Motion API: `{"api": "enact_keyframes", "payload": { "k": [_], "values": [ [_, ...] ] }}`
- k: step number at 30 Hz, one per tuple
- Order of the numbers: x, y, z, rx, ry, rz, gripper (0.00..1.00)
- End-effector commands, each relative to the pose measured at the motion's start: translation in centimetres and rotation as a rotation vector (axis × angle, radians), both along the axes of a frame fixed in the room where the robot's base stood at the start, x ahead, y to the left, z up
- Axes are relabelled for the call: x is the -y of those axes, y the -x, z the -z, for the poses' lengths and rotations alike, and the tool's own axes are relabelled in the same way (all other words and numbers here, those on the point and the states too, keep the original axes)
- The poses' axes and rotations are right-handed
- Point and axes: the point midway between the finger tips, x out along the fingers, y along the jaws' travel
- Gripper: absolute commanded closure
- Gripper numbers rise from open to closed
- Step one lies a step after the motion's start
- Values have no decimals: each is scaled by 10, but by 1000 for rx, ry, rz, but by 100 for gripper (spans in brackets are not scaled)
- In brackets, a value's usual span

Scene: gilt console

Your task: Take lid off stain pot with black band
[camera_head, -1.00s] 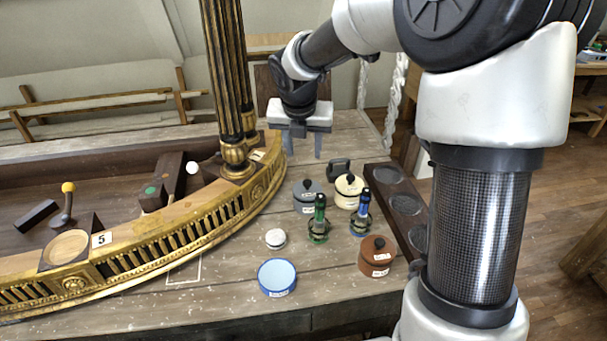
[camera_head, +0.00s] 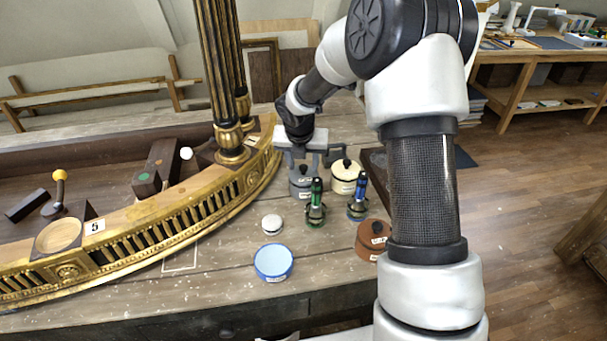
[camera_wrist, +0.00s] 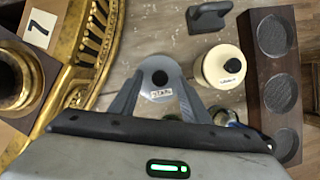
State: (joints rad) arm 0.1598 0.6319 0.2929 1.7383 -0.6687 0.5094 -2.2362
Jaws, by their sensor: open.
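A grey pot (camera_head: 301,187) with a black-knobbed lid stands on the table; it also shows in the wrist view (camera_wrist: 158,92). A cream pot (camera_head: 344,183) with a black knob stands to its right, also in the wrist view (camera_wrist: 222,66). A brown pot (camera_head: 368,246) stands nearer the front, partly hidden by my arm. I cannot clearly make out a black band on any pot. My gripper (camera_head: 307,163) is open and points down over the grey pot. In the wrist view its fingers (camera_wrist: 158,84) lie either side of that pot's lid, with no visible grip.
Green (camera_head: 316,203) and blue (camera_head: 357,197) bottle-like tools stand just in front of the pots. A white-topped jar (camera_head: 271,224) and a blue round tin (camera_head: 273,261) are further forward. A dark rack with round recesses (camera_wrist: 273,90) is on the right. The gilt console (camera_head: 150,228) curves along the left.

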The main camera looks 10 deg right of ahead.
Motion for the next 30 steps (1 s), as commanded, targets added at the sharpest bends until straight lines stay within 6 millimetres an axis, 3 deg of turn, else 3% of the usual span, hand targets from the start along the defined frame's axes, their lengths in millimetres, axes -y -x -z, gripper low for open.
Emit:
{"api": "enact_keyframes", "payload": {
  "k": [9,17,25,30],
  "values": [
    [0,-3,6,2,0,0,57],
    [1,-3,6,1,0,0,100],
    [1,-3,3,2,0,1,100],
    [1,-4,-21,4,0,1,100]
  ]
}}
